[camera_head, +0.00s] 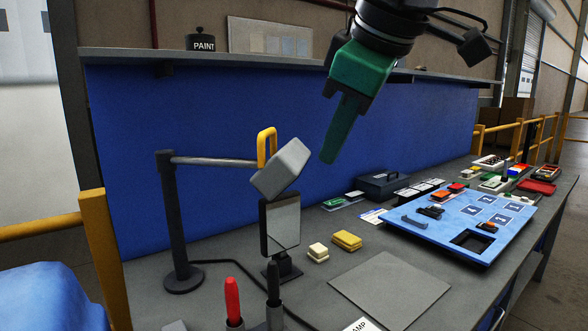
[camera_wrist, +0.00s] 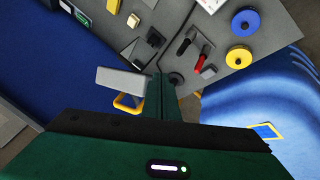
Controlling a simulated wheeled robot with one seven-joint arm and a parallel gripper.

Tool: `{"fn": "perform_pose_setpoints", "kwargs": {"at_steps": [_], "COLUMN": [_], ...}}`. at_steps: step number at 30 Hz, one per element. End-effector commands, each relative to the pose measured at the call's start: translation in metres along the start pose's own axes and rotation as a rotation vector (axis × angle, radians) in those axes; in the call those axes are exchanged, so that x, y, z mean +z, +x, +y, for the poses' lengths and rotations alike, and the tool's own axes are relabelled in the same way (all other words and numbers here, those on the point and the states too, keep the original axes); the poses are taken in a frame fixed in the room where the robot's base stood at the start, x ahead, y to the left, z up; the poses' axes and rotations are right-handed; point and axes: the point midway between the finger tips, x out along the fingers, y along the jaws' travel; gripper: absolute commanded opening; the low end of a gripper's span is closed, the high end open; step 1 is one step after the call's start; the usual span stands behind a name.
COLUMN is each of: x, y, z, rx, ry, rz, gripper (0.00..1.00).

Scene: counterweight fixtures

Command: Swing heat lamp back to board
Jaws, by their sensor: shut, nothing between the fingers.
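The heat lamp has a grey box-shaped head (camera_head: 281,168) on a metal arm (camera_head: 215,161) that reaches right from a dark post (camera_head: 173,215). A yellow loop handle (camera_head: 266,146) stands up from the head. The lamp hangs left of the blue board (camera_head: 398,231), not over it. My green gripper (camera_head: 331,158) is shut and empty, just right of the lamp head. In the wrist view, the lamp head (camera_wrist: 124,81) and yellow handle (camera_wrist: 128,104) lie left of my shut fingers (camera_wrist: 168,82). I cannot tell whether they touch.
A black-framed panel (camera_head: 281,226) stands below the lamp head. Red (camera_head: 232,299) and black-handled (camera_head: 273,285) tools stand at the front. Yellow (camera_head: 346,240) and cream (camera_head: 318,252) blocks lie before the board. A dark case (camera_head: 384,185) sits behind it. A blue upright panel (camera_head: 225,125) backs the bench.

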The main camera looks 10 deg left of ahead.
Motion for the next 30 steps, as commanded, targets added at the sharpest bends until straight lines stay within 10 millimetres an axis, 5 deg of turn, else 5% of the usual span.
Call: {"fn": "perform_pose_setpoints", "kwargs": {"at_steps": [3,8,24,30], "x": [-0.030,-0.039,-0.042,-0.045], "y": [-0.014,-0.009,0.085,0.096], "z": [-0.016,-0.022,-0.022,0.004], "rx": [-0.010,-0.014,-0.013,-0.011], "ry": [-0.086,-0.112,-0.107,-0.105], "rz": [0.048,0.061,0.057,0.059], "gripper": [0.00,0.00,0.00,0.00]}}
